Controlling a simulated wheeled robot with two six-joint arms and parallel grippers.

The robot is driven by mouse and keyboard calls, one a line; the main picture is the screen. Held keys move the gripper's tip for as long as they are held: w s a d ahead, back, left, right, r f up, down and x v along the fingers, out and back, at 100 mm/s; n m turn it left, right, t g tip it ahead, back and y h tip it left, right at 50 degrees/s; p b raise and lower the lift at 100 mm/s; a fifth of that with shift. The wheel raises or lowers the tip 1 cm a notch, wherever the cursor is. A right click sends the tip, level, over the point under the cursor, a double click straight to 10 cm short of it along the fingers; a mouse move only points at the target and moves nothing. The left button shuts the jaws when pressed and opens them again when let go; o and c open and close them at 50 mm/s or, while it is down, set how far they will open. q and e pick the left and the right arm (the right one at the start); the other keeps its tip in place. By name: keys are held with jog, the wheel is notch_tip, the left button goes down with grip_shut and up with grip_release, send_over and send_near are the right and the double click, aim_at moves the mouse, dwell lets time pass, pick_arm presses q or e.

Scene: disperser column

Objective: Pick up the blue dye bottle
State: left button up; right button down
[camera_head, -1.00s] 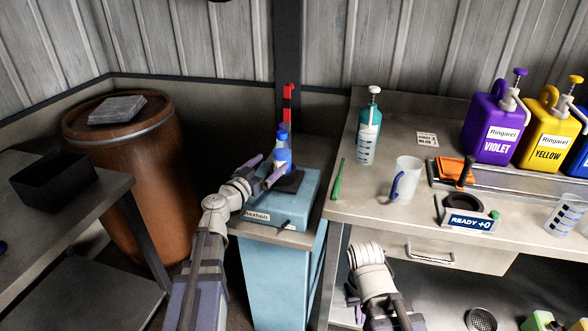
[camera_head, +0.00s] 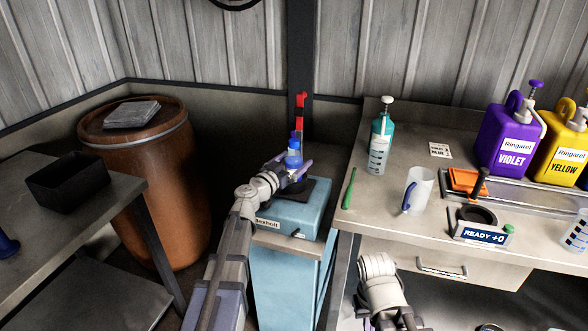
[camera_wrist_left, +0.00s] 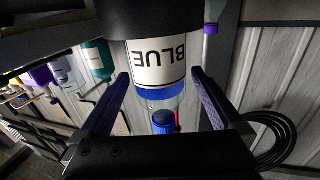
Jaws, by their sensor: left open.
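The blue dye bottle (camera_head: 293,159) stands upright on a dark pad on the light-blue cabinet (camera_head: 296,213). In the left wrist view the bottle (camera_wrist_left: 160,64) appears upside down, its label reading BLUE, with a blue cap. My left gripper (camera_head: 291,173) is at the bottle. In the left wrist view its two purple-lined fingers (camera_wrist_left: 163,98) are open, one on each side of the bottle, with gaps visible. My right arm hangs at the bottom of the head view, its fingers mostly cut off by the frame edge.
The workbench at right holds a teal pump bottle (camera_head: 380,140), a clear jug (camera_head: 419,190), a green tool (camera_head: 349,188), a violet jug (camera_head: 504,140) and a yellow jug (camera_head: 562,152). A brown barrel (camera_head: 140,190) and a table with a black tray (camera_head: 72,185) stand left.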

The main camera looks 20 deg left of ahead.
pick_arm(q)
grip_shut()
dwell(0.8)
